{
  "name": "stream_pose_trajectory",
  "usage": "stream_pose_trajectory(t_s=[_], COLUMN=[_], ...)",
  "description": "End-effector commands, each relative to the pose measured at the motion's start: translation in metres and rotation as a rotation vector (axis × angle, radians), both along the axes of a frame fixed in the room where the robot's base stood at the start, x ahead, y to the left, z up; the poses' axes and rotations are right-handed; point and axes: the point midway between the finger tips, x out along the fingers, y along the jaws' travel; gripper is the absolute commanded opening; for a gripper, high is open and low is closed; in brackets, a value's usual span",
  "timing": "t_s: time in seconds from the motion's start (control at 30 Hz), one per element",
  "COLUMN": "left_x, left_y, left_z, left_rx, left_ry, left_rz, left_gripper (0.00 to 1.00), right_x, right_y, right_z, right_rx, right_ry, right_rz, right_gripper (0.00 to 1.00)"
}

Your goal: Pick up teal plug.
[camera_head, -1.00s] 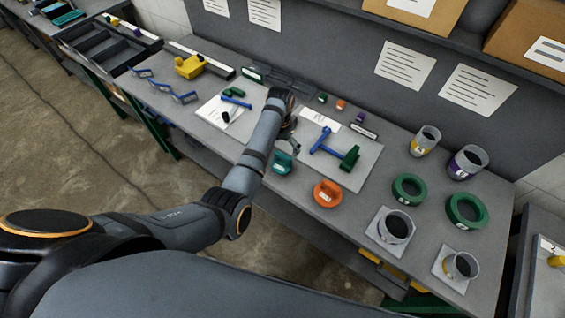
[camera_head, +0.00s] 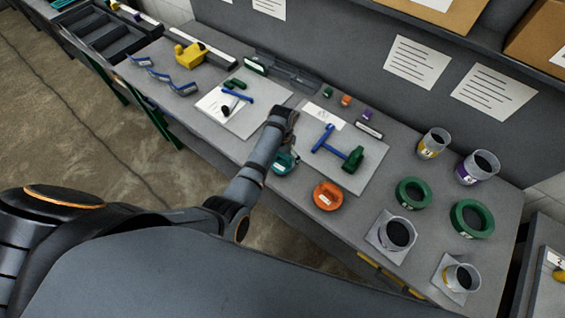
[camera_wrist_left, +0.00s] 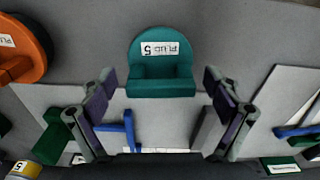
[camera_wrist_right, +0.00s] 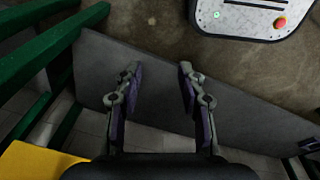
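The teal plug (camera_head: 284,163) lies on the grey bench near its front edge, partly covered by my left arm in the head view. In the left wrist view the teal plug (camera_wrist_left: 161,62) shows a round body with a label reading "PLUG 5" and a block-like grip. My left gripper (camera_wrist_left: 159,84) is open above it, one finger on each side of the plug, and I see no contact. My right gripper (camera_wrist_right: 156,72) is open and empty, away from the plug, with the floor and a grey surface below it.
An orange plug (camera_head: 328,195) lies right of the teal one. Behind are a pale board (camera_head: 372,178) with a blue tool (camera_head: 324,139) and a green piece (camera_head: 353,158). Green rings (camera_head: 472,218) and clear cups (camera_head: 434,143) stand at the right.

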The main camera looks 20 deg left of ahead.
Motion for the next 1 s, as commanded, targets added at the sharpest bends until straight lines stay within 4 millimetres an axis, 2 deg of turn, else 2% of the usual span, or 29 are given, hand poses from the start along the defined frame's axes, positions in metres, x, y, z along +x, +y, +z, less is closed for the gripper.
stream_pose_trajectory(t_s=[0.03, 0.23, 0.53, 0.83, 1.0], left_x=[0.000, 0.000, -0.001, 0.000, 0.008], left_y=[0.000, 0.000, 0.000, 0.000, 0.000], left_z=[0.000, 0.000, -0.001, 0.000, 0.012], left_rx=[0.000, 0.000, 0.000, 0.000, 0.000], left_ry=[0.000, 0.000, 0.002, 0.004, 0.001], left_rz=[0.000, 0.000, 0.000, 0.000, 0.000], left_gripper=[0.77, 0.49, 0.09, 0.08, 0.08], right_x=[-0.006, -0.030, -0.009, -0.010, -0.011], right_y=[0.000, 0.000, -0.001, -0.002, -0.003], right_z=[0.000, -0.002, -0.001, -0.001, -0.001], right_rx=[0.000, 0.000, 0.000, -0.003, -0.003], right_ry=[0.009, 0.044, 0.012, 0.013, 0.016], right_rz=[-0.001, -0.001, 0.000, 0.001, 0.001], right_gripper=[0.40, 0.40, 0.40, 0.40, 0.40])
